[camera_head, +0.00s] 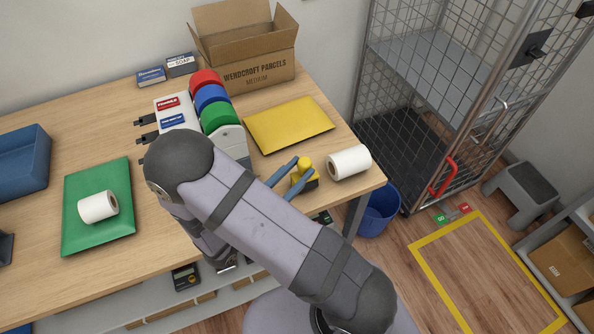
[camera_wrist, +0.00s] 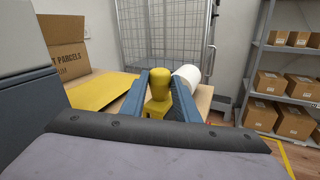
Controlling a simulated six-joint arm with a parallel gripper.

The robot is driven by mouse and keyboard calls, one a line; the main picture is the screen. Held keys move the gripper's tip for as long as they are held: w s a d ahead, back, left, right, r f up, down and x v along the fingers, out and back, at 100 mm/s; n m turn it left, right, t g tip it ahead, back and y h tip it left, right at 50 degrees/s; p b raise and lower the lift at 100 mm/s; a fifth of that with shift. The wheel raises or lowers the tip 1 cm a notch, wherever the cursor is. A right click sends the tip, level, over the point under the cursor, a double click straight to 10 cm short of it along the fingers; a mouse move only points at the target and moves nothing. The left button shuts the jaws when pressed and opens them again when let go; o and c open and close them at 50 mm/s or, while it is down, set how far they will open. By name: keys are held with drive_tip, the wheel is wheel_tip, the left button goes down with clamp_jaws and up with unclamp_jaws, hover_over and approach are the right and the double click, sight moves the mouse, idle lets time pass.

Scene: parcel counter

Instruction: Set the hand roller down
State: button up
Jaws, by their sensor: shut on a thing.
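The hand roller (camera_head: 305,164) is yellow, with a rounded knob on top and a wider block below that has dark parts. It is between the two blue fingers of my gripper (camera_head: 293,177), over the right front part of the wooden counter (camera_head: 341,192). In the wrist view the hand roller (camera_wrist: 158,83) stands upright between the fingers, and my gripper (camera_wrist: 160,92) is shut on it. Its lower part is partly hidden by the fingers. I cannot tell whether its base touches the counter.
A white paper roll (camera_head: 352,161) lies just right of the hand roller. A yellow mailer (camera_head: 288,125) lies behind. Red, blue and green rolls (camera_head: 212,98) stand to the left. A blue bin (camera_head: 378,213) and a wire cage (camera_head: 430,110) are beyond the counter's right edge.

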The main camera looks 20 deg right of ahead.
drive_tip(key=shift+s+f+b, duration=0.1)
drive_tip(key=shift+f+b, duration=0.3)
drive_tip(key=shift+f, duration=0.25)
clamp_jaws()
drive_tip(key=o, duration=1.1)
unclamp_jaws()
